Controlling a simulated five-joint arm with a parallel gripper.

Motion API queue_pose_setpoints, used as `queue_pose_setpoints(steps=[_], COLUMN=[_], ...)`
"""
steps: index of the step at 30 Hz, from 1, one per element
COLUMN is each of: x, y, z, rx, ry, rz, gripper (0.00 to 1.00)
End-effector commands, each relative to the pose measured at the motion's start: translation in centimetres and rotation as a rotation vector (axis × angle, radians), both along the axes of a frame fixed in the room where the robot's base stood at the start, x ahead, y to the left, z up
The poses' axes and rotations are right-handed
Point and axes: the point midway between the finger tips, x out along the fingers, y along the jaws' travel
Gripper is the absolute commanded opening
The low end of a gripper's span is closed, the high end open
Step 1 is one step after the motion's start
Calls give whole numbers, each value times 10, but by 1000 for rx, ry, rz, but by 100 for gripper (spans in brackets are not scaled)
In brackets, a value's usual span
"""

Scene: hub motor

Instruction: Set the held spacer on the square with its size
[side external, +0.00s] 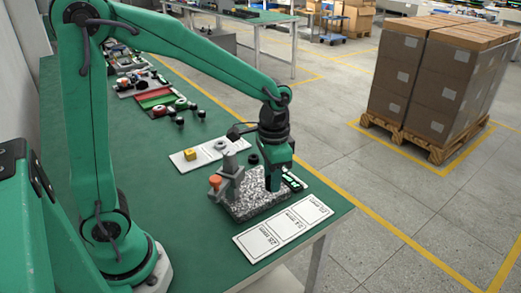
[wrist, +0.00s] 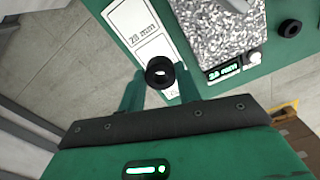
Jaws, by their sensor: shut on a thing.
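My gripper (wrist: 160,82) is shut on a black ring-shaped spacer (wrist: 160,72) in the wrist view. The spacer appears in front of the white card (wrist: 147,42), above it, with no contact visible. The card has several squares in a row; the end one (wrist: 140,24) seems to read 28 mm, and the opposite end is partly hidden. In the side view the card (side external: 284,227) lies at the near table edge, and my gripper (side external: 273,186) is beside the granite block, behind the card. The spacer cannot be made out there. A small lit display (wrist: 222,72) shows a mm reading, probably 28.
The speckled granite block (side external: 247,207) carries a grey stand with an orange knob (side external: 215,182). Another black ring (wrist: 290,28) lies on the green table. A second white card (side external: 205,154) holds a yellow block and a grey ring. Trays of parts stand farther back.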

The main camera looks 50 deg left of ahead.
Motion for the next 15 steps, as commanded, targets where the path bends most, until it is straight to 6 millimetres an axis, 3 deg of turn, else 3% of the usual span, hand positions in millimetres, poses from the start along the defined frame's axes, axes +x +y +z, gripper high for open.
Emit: queue_pose_setpoints(steps=[15], x=[-33], y=[-76], z=[-12], rx=[0], ry=[0], rz=[279], gripper=[7])
